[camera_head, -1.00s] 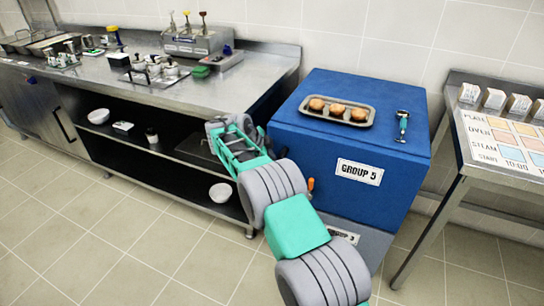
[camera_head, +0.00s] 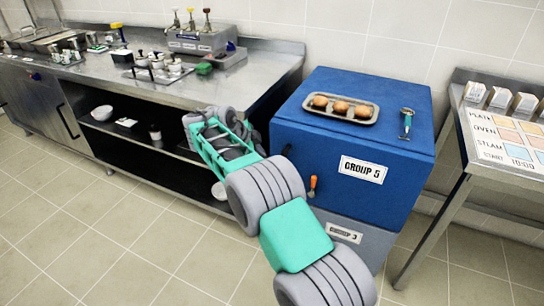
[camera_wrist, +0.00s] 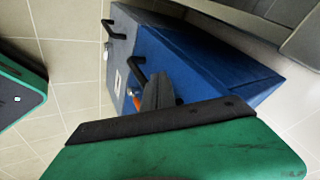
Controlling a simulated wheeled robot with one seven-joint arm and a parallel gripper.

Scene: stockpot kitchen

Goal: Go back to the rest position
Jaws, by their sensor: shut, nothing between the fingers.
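My gripper (camera_wrist: 158,92) shows in the wrist view as dark fingers beyond a green body. It is shut and empty. In the head view my green and grey arm reaches up from the bottom middle, left of the blue cabinet (camera_head: 400,160) marked "GROUP 5", and my fingers cannot be made out there. In the wrist view the blue cabinet (camera_wrist: 215,70) lies tilted beyond my fingers, with dark handles. I cannot tell the exact gap between fingers and cabinet.
A tray with brown round items (camera_head: 318,112) and a green-handled tool (camera_head: 407,122) lie on the cabinet. An orange handle (camera_head: 312,186) shows at its front. A steel counter (camera_head: 150,95) stands left and a steel table (camera_head: 463,160) right. The tiled floor at front left is clear.

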